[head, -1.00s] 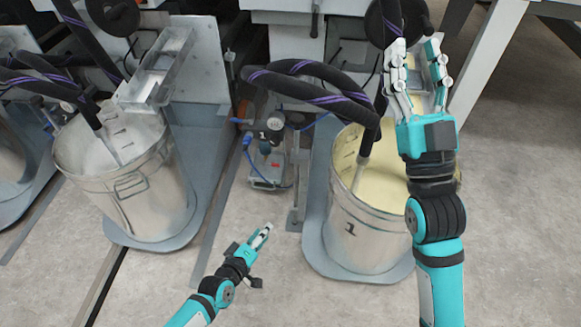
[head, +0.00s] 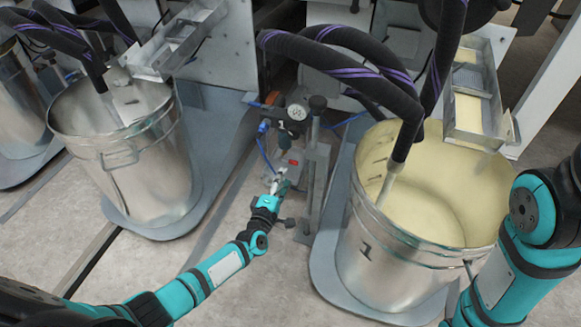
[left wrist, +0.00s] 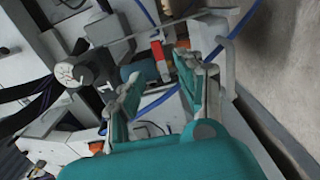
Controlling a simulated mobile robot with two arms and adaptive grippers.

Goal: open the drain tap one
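A small red part (head: 293,163), which looks like the tap handle, sits low on the pump unit behind bucket 1's left side. It shows larger in the left wrist view (left wrist: 160,62), upright beside a teal cylinder. My left gripper (head: 279,181) is just in front of and below this part in the head view. In the left wrist view my left gripper (left wrist: 162,78) has its fingers spread, with the red part beyond and between the tips. No contact shows. The gripper partly hides the unit's lower part. My right arm enters at the right, its gripper out of frame.
The metal bucket marked 1 (head: 365,250) holds pale yellow liquid and stands right of my left gripper. Another bucket (head: 125,170) stands left. A pressure gauge (head: 297,112), blue hoses and a metal post (head: 314,180) are close by.

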